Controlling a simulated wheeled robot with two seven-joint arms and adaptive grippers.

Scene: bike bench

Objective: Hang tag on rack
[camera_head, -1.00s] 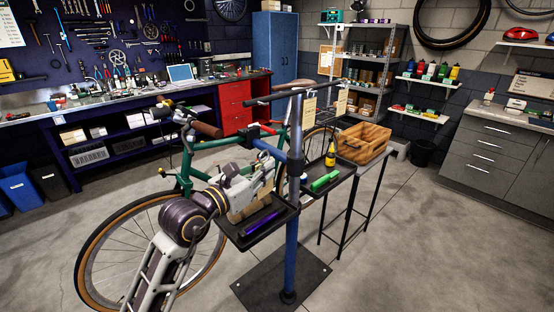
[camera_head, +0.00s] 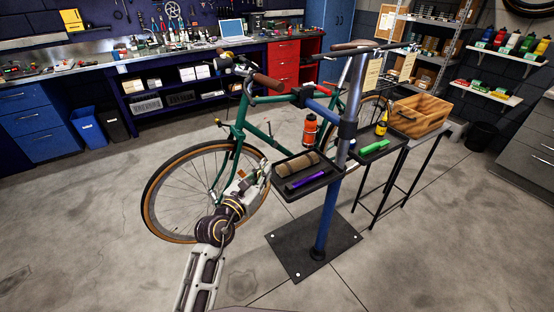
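Two cream tags hang side by side from the dark bar (camera_head: 375,52) at the top of the bike stand. One tag (camera_head: 372,75) is near the post and the other tag (camera_head: 407,66) is to its right. My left gripper (camera_head: 265,172) is low in front of the bike, just left of the stand's left tray (camera_head: 305,194). Its fingers are too small and blurred to tell open from shut, and I see nothing clearly held. My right gripper is out of view.
The left tray holds a brown roll (camera_head: 297,164) and a purple tool (camera_head: 308,179). A wooden crate (camera_head: 420,117) stands behind. The green bike (camera_head: 238,130) is close by.

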